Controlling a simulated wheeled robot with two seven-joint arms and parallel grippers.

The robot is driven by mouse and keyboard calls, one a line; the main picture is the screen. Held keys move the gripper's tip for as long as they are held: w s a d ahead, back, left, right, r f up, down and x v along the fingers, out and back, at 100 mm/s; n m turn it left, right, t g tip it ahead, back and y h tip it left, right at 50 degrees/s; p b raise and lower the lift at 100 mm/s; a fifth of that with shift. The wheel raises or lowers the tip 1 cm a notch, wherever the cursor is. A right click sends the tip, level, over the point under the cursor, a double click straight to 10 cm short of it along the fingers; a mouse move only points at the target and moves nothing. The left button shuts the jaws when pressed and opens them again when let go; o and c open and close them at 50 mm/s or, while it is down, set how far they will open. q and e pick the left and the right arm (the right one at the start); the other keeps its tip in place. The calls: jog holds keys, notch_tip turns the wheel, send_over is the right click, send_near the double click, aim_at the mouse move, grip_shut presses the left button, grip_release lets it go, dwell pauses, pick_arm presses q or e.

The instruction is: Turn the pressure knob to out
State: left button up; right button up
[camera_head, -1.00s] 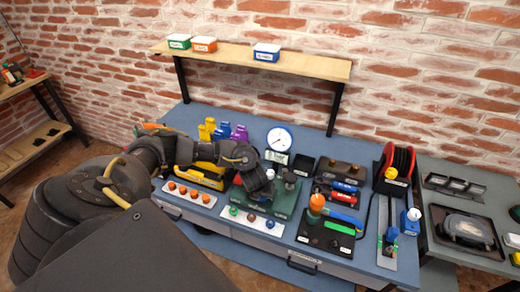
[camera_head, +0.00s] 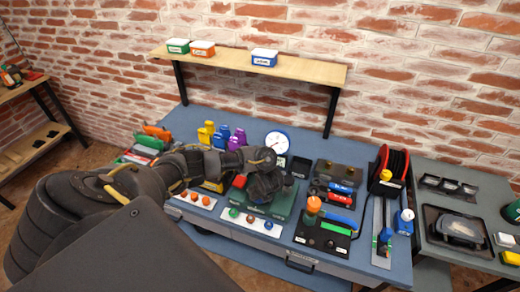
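A round white pressure gauge (camera_head: 278,141) with a blue rim stands upright near the back of the blue workbench (camera_head: 340,150). In front of it lies a dark green base (camera_head: 284,204), partly covered by my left gripper (camera_head: 268,184). The gripper is over this base, in front of the gauge, pointing down to the right. Its fingers are dark and hard to make out, so I cannot tell if they are open or touch anything. The pressure knob is not clearly visible; the gripper may hide it. My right gripper is not in view.
Orange balls (camera_head: 194,197) and a white strip of coloured balls (camera_head: 251,220) lie along the front. Right of the gripper are a black board with an orange-topped handle (camera_head: 314,204) and a red cable reel (camera_head: 397,161). A wooden shelf (camera_head: 310,68) spans the back.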

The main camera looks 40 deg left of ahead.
pick_arm(q)
jog(key=shift+w+a+r, duration=0.1)
jog(key=shift+a, duration=0.05)
dwell(0.3)
jog(key=o, duration=1)
jog(key=shift+w+d+v, duration=0.15)
jog(key=shift+w+v, duration=0.05)
jog(key=shift+v, duration=0.9)
jog(key=shift+w+d+v, duration=0.15)
jog(key=shift+v, duration=0.9)
jog(key=shift+s+r, duration=0.35)
jog(key=shift+r, duration=0.1)
jog(key=shift+v, duration=2.65)
jog(key=shift+s, duration=0.15)
